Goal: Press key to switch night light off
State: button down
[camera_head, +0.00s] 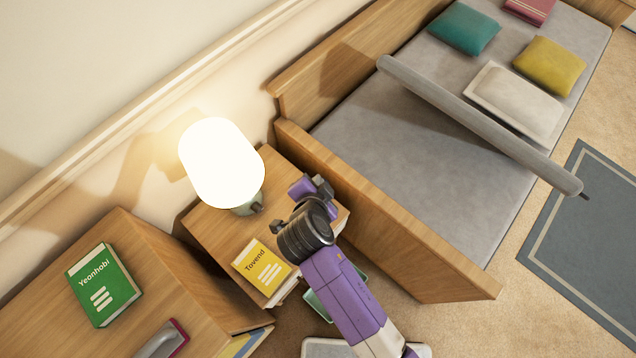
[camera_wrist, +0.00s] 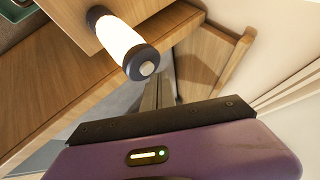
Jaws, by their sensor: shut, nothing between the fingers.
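The night light (camera_head: 222,163) stands on the nightstand and glows bright white. Its rounded shade sits on a grey-green base, with a small dark key (camera_head: 257,208) low on its right side. My gripper (camera_head: 320,188) is just right of the lamp, above the nightstand and apart from the key. My dark wrist joint partly hides it. In the wrist view my shut, empty gripper (camera_wrist: 160,88) reaches away from the purple palm. A pale cylinder with dark ends lies beyond it there; I cannot tell whether it is the lamp or part of my arm.
The nightstand (camera_head: 213,222) holds a yellow book (camera_head: 262,264) at its front. A wooden desk (camera_head: 150,262) with a green book (camera_head: 103,285) is at left. The bed's wooden end (camera_head: 385,220) stands close on the right. The wall (camera_head: 60,100) is behind the lamp.

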dwell(0.4)
jog(key=shift+f+b, duration=0.45)
jog(key=shift+b, duration=0.1)
jog(key=shift+r, duration=0.1)
jog(key=shift+r+p, duration=0.3)
jog(key=shift+r, duration=0.05)
jog(key=shift+r, duration=0.15)
jog(key=shift+r+p, duration=2.2)
jog(key=shift+r, duration=0.7)
